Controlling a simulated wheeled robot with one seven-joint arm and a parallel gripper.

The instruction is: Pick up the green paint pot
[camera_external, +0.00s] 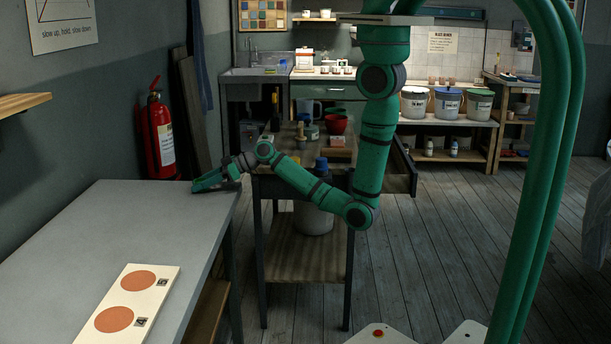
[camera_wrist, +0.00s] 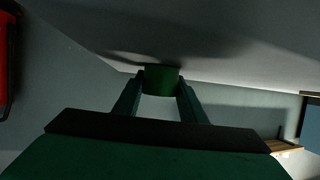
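A green paint pot (camera_wrist: 161,81) shows in the wrist view, between the tips of my two fingers. My gripper (camera_wrist: 161,92) has one finger on each side of it, with no clear gap to the pot. Whether the fingers press on it is not clear. The pot is close to the grey table top, which fills the top of this tilted view; I cannot tell if it touches. In the external view my gripper (camera_external: 205,183) is low over the far right corner of the grey table (camera_external: 130,225). The pot cannot be made out apart from my green gripper there.
A cream board (camera_external: 155,290) with two orange discs lies at the table's near end. A red fire extinguisher (camera_external: 161,135) stands beyond the table. A dark work table (camera_external: 308,172) with pots and bottles is to the right. The table's middle is clear.

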